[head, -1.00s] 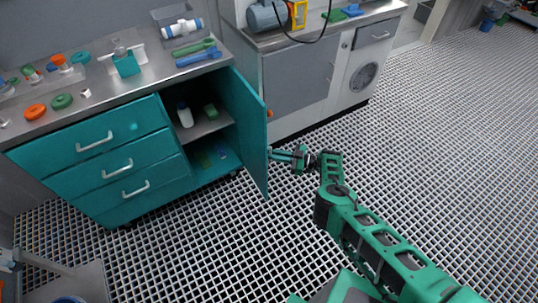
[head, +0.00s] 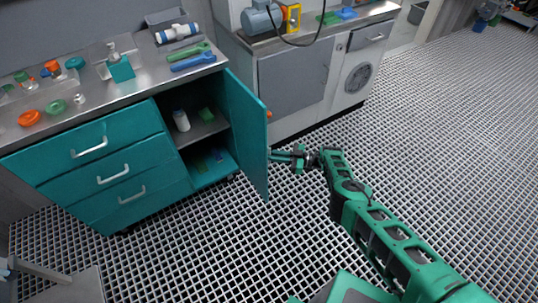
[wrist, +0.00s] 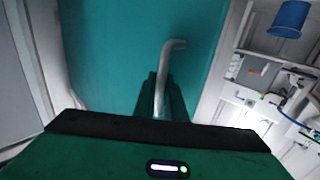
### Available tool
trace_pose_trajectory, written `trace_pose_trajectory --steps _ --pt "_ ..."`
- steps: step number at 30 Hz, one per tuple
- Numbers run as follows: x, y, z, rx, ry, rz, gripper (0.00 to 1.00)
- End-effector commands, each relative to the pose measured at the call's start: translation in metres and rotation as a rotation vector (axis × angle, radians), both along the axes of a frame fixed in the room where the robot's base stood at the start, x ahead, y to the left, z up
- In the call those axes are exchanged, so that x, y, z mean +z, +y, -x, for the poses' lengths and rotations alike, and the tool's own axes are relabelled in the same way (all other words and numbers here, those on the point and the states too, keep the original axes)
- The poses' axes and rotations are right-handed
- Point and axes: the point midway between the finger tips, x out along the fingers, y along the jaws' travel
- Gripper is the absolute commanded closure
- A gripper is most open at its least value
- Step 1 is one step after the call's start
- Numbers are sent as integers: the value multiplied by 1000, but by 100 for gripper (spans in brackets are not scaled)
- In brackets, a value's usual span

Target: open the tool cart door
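The teal tool cart (head: 105,165) stands at left, with several drawers and an open compartment beside them. Its door (head: 248,135) is swung well open on the compartment's right side and juts out toward me. My gripper (head: 277,155) is at the door's outer face, on its right side. In the wrist view, the door's grey bar handle (wrist: 168,60) runs down between the fingers of my gripper (wrist: 162,100), which look closed around it. The lower end of the handle is hidden behind the gripper body.
A white bottle (head: 181,120) and a green item (head: 206,114) are on the compartment's shelf. A grey-fronted cabinet (head: 292,88) stands behind the door. The grating floor (head: 440,150) is clear at right. A grey object (head: 60,285) is at lower left.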

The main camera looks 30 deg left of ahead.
Motion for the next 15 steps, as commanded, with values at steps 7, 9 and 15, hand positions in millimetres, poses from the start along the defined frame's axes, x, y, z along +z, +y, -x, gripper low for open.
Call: trace_pose_trajectory --steps 7,9,15 --pt "6 7 5 12 -5 -7 71" --pt "6 7 5 12 -4 -8 71" --pt "15 8 3 12 -6 -9 71"
